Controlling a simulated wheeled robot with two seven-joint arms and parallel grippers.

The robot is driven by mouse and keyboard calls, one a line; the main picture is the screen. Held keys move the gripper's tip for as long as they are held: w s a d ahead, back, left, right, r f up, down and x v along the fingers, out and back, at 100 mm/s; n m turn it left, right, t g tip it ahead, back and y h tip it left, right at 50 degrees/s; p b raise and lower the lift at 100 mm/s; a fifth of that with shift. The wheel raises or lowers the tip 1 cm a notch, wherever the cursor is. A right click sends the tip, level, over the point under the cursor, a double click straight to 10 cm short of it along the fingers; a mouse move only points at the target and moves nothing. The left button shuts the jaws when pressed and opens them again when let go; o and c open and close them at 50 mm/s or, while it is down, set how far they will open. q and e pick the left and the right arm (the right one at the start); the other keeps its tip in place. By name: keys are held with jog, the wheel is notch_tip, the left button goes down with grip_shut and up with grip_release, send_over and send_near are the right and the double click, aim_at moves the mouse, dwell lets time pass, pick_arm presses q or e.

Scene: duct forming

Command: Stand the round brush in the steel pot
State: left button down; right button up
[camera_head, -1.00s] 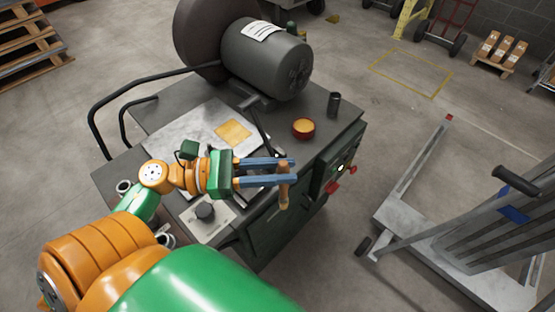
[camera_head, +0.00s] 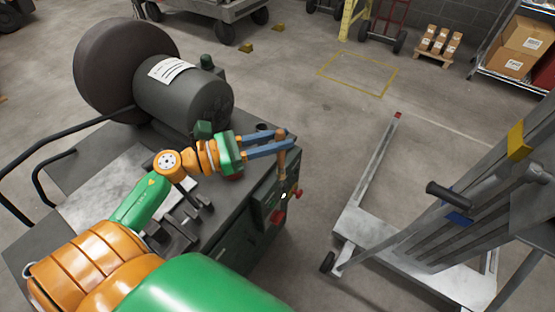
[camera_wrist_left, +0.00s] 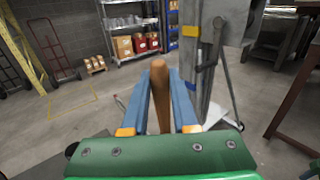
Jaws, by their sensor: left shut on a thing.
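The round brush (camera_head: 281,158) shows as an upright brown wooden handle in the head view; its bristles cannot be made out. My left gripper (camera_head: 283,140) is shut on the handle, above the bench's right edge. In the left wrist view the handle (camera_wrist_left: 160,90) stands between the blue fingers of the gripper (camera_wrist_left: 160,105). A small dark cylinder (camera_head: 262,127), which looks like the steel pot, stands on the bench just behind the fingers. Its lower part is hidden by them, and the brush is apart from it. My right gripper is in neither current view.
The grey bench (camera_head: 215,235) carries a big dark motor (camera_head: 185,98) at the back. A red bowl (camera_head: 235,176) is mostly hidden under my left gripper. Red controls (camera_head: 278,217) project from the bench side. A metal lift cart (camera_head: 410,245) stands to the right, with open floor between.

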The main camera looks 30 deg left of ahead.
pick_arm(q)
jog(key=w+a+r+n+t+y+p, duration=0.2)
jog(key=w+a+n+y, duration=0.15)
jog(key=w+a, duration=0.3)
jog(key=w+a+r+n+t+y+p, duration=0.2)
jog(key=w+a+r+y+p, duration=0.1)
jog(key=w+a+y, duration=0.3)
notch_tip(320, 180, down, 10)
jog(key=b, duration=0.9)
jog(key=shift+w+a+r+n+h, duration=0.25)
jog(key=shift+w+a+n+h, duration=0.1)
jog(key=shift+a+h, duration=0.1)
jog(key=shift+d+f+b, duration=0.1)
jog(key=shift+f+b, duration=1.55)
jog(key=shift+b, duration=0.15)
jog(key=shift+s, duration=0.1)
jog(key=c, duration=0.6)
grip_release()
